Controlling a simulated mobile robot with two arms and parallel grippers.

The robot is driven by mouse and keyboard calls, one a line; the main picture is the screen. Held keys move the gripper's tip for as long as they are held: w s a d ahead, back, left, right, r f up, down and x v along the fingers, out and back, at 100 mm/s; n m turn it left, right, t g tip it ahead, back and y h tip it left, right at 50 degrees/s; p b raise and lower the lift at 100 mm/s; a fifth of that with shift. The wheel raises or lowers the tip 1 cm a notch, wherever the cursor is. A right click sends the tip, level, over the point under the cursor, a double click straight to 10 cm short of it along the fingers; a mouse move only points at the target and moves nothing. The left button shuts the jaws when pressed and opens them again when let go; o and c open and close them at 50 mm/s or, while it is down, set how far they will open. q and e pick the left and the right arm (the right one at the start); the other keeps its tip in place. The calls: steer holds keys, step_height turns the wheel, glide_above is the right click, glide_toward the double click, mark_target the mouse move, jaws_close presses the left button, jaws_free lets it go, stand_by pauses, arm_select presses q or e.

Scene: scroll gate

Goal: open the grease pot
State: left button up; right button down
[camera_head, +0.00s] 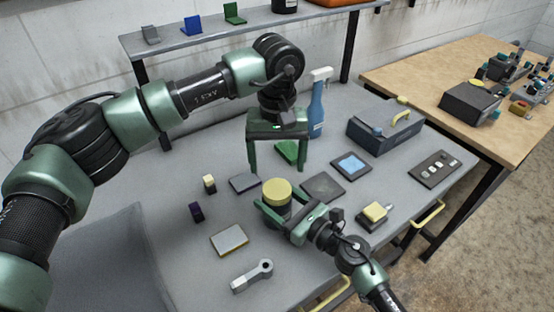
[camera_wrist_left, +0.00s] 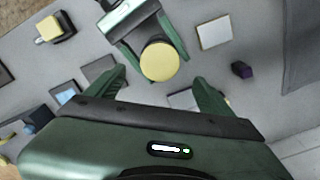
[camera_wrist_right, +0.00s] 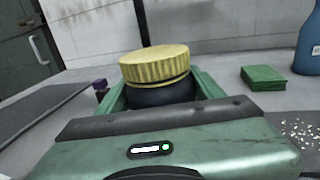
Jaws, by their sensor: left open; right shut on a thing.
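The grease pot (camera_wrist_right: 160,96) has a dark body and a ribbed yellow lid (camera_head: 277,191). It stands upright on the grey table, and the lid sits on it. My right gripper (camera_head: 272,208) is shut around the dark body, below the lid; the right wrist view shows its fingers on both sides. My left gripper (camera_head: 278,170) is open and empty, pointing down above and behind the pot in the head view. In the left wrist view the lid (camera_wrist_left: 160,61) shows beyond and between the open fingers (camera_wrist_left: 160,85).
A blue bottle (camera_head: 317,108), a green block (camera_head: 288,152) and a dark toolbox (camera_head: 385,132) stand behind. A yellow block (camera_head: 375,212) on a dark base is to the right. A grey lever-like part (camera_head: 253,276) and a flat plate (camera_head: 229,240) lie in front.

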mark_target(277, 188)
arm_select(q)
steer(key=m, duration=0.6)
steer(key=shift+f+m, duration=0.2)
steer(key=shift+m, duration=0.4)
step_height(277, 188, down, 8)
steer(key=shift+r, duration=0.2)
steer(key=c, duration=1.5)
